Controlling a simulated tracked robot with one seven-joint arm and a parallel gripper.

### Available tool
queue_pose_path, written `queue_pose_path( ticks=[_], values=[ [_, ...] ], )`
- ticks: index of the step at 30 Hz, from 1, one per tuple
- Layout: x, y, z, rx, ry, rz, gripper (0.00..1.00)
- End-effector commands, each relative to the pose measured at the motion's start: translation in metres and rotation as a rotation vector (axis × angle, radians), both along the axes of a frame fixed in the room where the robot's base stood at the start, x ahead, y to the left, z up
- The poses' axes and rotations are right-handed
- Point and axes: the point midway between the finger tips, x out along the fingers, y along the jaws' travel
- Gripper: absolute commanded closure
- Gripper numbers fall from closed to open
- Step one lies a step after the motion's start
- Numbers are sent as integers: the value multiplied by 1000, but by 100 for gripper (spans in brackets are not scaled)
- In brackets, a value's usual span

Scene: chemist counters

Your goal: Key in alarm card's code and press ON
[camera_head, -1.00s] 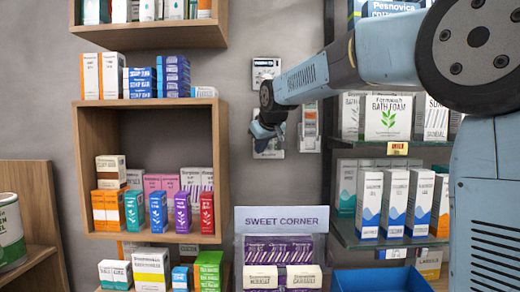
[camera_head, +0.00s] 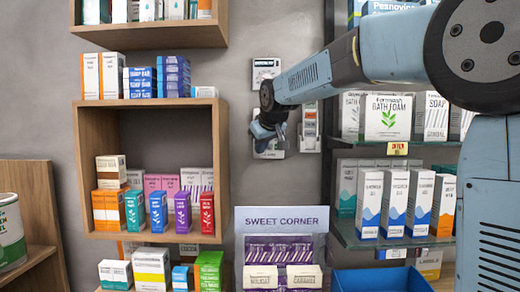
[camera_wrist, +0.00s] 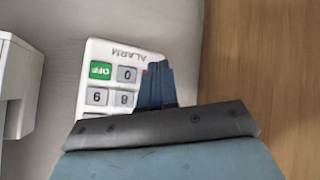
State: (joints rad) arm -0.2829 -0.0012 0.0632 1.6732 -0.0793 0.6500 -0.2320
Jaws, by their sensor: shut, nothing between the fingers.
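The white alarm keypad (camera_wrist: 97,73) is on the wall. A sliver of red shows at the fingertips; the key there and the other keys are hidden. I cannot tell whether the tips touch. In the head view my gripper (camera_head: 261,140) covers most of the keypad (camera_head: 272,154).
A white wall plate (camera_head: 266,66) is above the keypad, and a narrow white panel (camera_head: 309,125) is right of it; their print is unreadable. A wooden shelf box (camera_head: 88,170) stands left, glass shelves (camera_head: 390,240) right, and a sweet display (camera_head: 281,219) below.

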Motion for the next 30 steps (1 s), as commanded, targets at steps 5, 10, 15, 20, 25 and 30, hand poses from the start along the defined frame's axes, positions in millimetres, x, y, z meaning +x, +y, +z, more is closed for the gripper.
queue_pose_path(
  ticks=[5,10,15,20,25,30],
  values=[
    [-2,0,0,0,0,0,100],
    [-2,0,0,0,0,0,100],
    [-7,0,0,0,0,0,100],
    [-19,0,0,-1,0,-1,100],
    [-33,1,1,0,-1,1,100],
    [-47,2,1,0,-1,0,100]
  ],
)
